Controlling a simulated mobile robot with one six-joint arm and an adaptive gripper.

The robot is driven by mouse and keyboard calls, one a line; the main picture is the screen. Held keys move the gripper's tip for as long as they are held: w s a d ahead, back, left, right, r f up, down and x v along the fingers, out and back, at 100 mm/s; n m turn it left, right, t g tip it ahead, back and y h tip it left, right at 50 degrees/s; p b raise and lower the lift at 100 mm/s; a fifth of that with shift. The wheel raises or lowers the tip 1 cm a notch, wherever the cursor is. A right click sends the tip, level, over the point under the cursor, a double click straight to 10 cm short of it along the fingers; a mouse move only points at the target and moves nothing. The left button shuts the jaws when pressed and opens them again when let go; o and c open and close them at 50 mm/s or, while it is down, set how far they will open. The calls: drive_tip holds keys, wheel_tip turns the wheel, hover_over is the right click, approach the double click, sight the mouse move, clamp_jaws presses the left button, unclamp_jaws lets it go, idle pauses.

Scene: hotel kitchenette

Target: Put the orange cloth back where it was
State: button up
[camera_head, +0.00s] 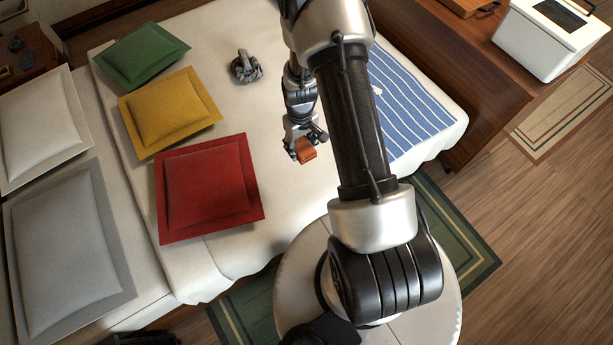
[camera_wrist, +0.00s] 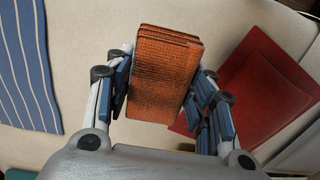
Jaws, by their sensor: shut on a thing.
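The orange cloth (camera_head: 306,150) is a small folded stack with a woven texture. My gripper (camera_head: 304,143) is shut on it and holds it over the white bed, to the right of the red cushion. I cannot tell how high above the bed it is. In the wrist view the cloth (camera_wrist: 162,75) sits between the two fingers of my gripper (camera_wrist: 160,90), with its folded layers showing at the top edge.
Red (camera_head: 209,187), yellow (camera_head: 170,110) and green (camera_head: 142,56) cushions lie along the bed's left side. A dark grey object (camera_head: 246,67) lies at the back. A blue striped cloth (camera_head: 410,105) covers the right part. The bed's middle (camera_head: 245,115) is clear. A white box (camera_head: 550,38) stands at the far right.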

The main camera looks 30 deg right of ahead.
drive_tip(key=b, duration=0.4)
hover_over(305, 180)
wheel_tip(305, 180, down, 17)
drive_tip(key=shift+s+r, duration=0.1)
drive_tip(key=shift+s, duration=0.05)
drive_tip(key=shift+f+b, duration=0.75)
drive_tip(key=shift+f, duration=1.8)
drive_tip(key=shift+f, duration=0.15)
drive_tip(key=o, duration=0.6)
drive_tip(key=shift+c, duration=0.2)
drive_tip(key=o, duration=0.5)
drive_tip(key=shift+c, duration=0.2)
